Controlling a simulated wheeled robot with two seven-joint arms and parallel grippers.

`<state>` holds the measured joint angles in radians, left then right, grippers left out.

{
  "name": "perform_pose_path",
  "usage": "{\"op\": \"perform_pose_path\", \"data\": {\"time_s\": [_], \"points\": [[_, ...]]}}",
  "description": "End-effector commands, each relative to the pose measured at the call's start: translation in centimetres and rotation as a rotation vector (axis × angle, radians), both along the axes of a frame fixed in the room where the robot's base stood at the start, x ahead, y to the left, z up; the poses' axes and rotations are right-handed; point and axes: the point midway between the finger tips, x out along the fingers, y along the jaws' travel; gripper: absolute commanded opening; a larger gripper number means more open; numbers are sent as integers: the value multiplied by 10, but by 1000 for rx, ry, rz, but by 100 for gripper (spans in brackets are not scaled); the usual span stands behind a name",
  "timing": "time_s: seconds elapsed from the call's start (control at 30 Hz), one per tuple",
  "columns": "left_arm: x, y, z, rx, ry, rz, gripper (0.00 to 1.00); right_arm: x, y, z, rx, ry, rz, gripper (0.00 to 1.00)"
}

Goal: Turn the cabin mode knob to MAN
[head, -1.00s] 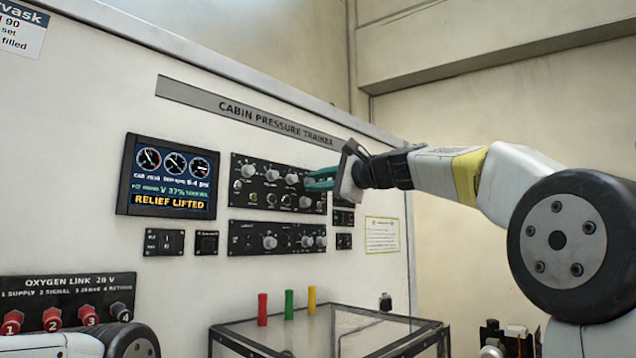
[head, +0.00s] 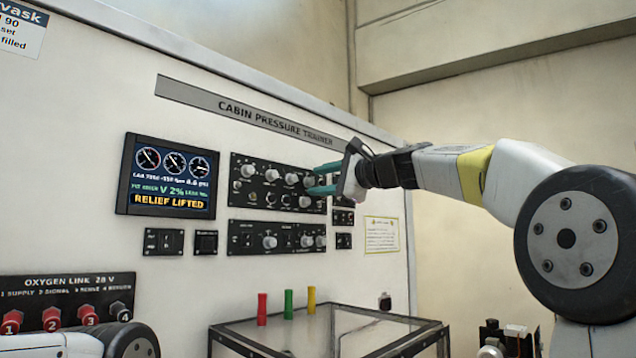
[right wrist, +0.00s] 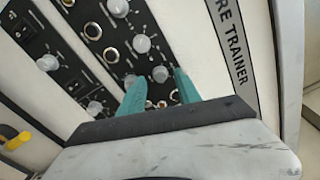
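The cabin pressure panel (head: 276,183) is a black plate with grey knobs on the white trainer wall. My right gripper (head: 320,180) is open at its right end, with two teal fingers spread one above the other. The upper row's rightmost knob (head: 309,182) is level with the gap between the fingertips. The right wrist view shows the same knob (right wrist: 160,74) just beyond the gap between the fingers (right wrist: 160,90). A lower knob (head: 305,201) is close below. The knob labels are too small to read, so I cannot tell which is cabin mode. My left gripper is out of view.
A display (head: 170,178) reads RELIEF LIFTED. A second knob panel (head: 277,237) and small switch plates are below. A glass-topped case (head: 335,330) stands under the panels, with red, green and yellow cylinders (head: 311,299) by it.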

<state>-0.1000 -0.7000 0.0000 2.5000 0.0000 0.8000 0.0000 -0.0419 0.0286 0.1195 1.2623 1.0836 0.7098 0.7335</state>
Motion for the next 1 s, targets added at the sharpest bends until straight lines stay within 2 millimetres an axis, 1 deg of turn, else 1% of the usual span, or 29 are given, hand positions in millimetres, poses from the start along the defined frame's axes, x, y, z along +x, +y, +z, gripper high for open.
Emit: {"op": "perform_pose_path", "data": {"time_s": [0.03,0.2,0.3,0.4,0.57,1.0], "points": [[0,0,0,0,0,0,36,-6,-7,1,0,-1,-4,40],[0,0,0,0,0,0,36,-28,-28,-1,0,-1,-4,40],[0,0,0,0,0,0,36,-38,-39,-1,-1,-1,-4,40],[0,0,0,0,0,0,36,-45,-45,-2,0,0,-3,40],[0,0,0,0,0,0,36,-49,-49,-2,0,0,-1,40],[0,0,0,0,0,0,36,-48,-49,-2,-1,0,-2,40]]}}
